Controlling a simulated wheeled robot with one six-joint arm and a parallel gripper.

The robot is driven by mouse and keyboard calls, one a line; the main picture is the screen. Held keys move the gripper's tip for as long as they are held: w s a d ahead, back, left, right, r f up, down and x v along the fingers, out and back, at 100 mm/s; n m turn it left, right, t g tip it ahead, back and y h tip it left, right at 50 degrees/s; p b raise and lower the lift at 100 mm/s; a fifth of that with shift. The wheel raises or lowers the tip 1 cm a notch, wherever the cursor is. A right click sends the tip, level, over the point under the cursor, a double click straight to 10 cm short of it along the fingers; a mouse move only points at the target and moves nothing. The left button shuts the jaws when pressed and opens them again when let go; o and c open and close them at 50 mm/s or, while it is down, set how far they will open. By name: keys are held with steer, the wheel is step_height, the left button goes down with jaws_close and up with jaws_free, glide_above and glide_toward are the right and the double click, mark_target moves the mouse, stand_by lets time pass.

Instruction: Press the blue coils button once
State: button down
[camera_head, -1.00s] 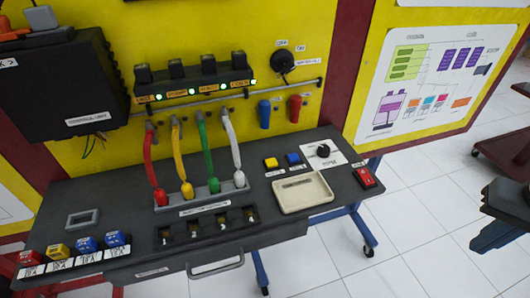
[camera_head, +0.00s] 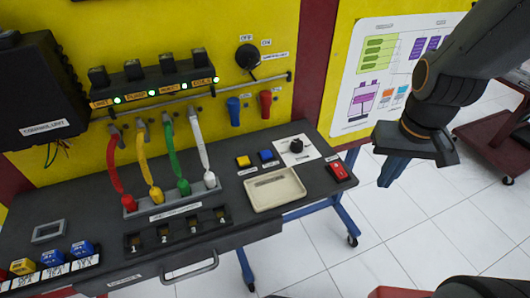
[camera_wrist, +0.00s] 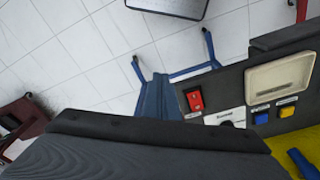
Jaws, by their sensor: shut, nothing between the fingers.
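The blue button (camera_head: 266,156) sits on the dark bench top, right of a yellow button (camera_head: 243,161) and left of a black knob on a white plate (camera_head: 296,147). Its label is too small to read. The blue button also shows in the wrist view (camera_wrist: 261,117), right of the knob. My gripper (camera_head: 388,182) has blue fingers, shut and empty. It hangs right of the bench's right end, apart from the buttons. In the wrist view my fingers (camera_wrist: 157,97) lie left of the red switch (camera_wrist: 194,100).
A red rocker switch (camera_head: 338,172) is near the bench's right end. A cream tray (camera_head: 275,189) lies in front of the buttons. Coloured cables (camera_head: 155,165) stand to the left. Blue and red handles (camera_head: 233,110) hang behind. Open tiled floor (camera_head: 400,230) lies to the right.

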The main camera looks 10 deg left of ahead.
steer(key=w+a+r+n+h+p, duration=0.1)
steer(key=w+a+n+h+p, duration=0.15)
steer(key=a+n, duration=0.4)
step_height(320, 180, up, 6)
steer(key=n+t+h+p, duration=0.1)
steer(key=n+t+p, duration=0.5)
steer(key=n, duration=1)
glide_above(264, 156)
steer(key=b, duration=0.1)
steer(key=shift+a+f+t, duration=0.1)
steer(key=shift+t, duration=0.5)
steer(key=shift+f, duration=0.1)
step_height(264, 156, down, 8)
steer(key=b, duration=0.6)
steer(key=shift+f+b, duration=0.3)
steer(key=shift+b, duration=0.1)
steer(key=shift+f, duration=0.2)
steer(key=shift+f+b, duration=0.25)
steer(key=shift+b, duration=0.25)
